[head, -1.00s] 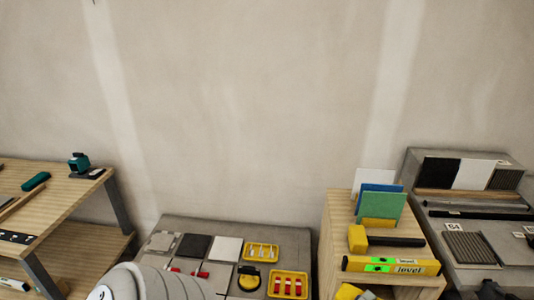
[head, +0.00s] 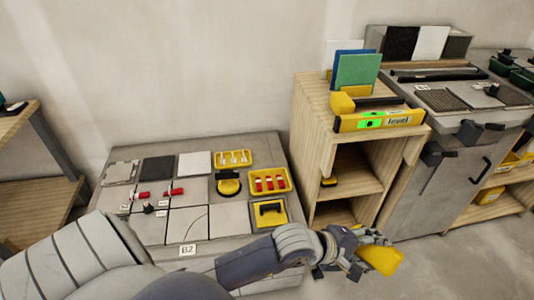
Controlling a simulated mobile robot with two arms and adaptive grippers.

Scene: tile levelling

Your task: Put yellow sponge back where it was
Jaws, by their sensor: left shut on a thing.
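My left gripper (head: 364,246) reaches in from the lower left and is shut on a yellow block, which looks like the yellow sponge (head: 382,259). It holds the sponge in the air in front of the wooden shelf unit (head: 298,128), above the grey floor. The fingers hide part of the sponge. My right gripper is not in view.
A spirit level (head: 378,121) and a mallet (head: 342,102) lie on the shelf unit's top, before upright coloured sheets (head: 357,70). A small yellow-and-black tool (head: 329,181) sits inside it. A tiled slab (head: 110,198) with yellow trays (head: 269,181) is at left. A grey cabinet (head: 452,178) stands right.

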